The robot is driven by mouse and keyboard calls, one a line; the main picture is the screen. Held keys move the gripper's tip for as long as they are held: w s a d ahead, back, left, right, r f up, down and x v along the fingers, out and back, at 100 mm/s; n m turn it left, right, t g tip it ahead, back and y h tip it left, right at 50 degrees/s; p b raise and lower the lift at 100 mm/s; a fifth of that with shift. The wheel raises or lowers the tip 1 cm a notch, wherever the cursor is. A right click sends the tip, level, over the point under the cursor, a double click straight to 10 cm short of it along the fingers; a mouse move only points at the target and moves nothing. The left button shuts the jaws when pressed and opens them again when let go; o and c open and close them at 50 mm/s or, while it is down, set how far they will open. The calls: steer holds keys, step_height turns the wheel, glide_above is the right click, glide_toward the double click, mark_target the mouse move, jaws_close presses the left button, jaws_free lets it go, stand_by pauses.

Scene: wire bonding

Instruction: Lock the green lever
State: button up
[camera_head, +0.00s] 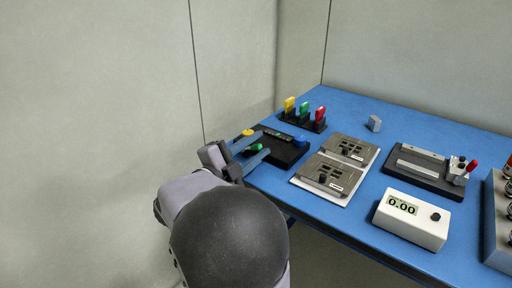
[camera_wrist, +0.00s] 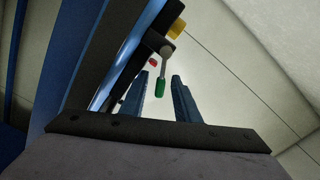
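A green-handled lever (camera_head: 254,147) sticks out from the left end of a black fixture (camera_head: 284,154) at the table's left edge. In the wrist view its green grip (camera_wrist: 160,88) hangs from a pale metal shaft. My gripper (camera_head: 257,149) is at that end of the fixture, its two blue-grey fingers apart on either side of the green grip. In the wrist view my gripper (camera_wrist: 162,80) shows a gap around the grip, with no clear contact. A second green handle (camera_head: 304,108) stands in a black rack at the back.
The rack also holds a yellow handle (camera_head: 290,103) and a red handle (camera_head: 320,113). Grey panels (camera_head: 346,150), a white meter (camera_head: 411,218) reading 0.00 and a black fixture with a red lever (camera_head: 471,165) stand to the right. A wall is close on the left.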

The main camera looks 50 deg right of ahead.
steer(key=shift+a, duration=0.15)
steer(key=a, duration=0.7)
stand_by(0.3)
steer(key=shift+o, duration=0.5)
steer(key=shift+r, duration=0.15)
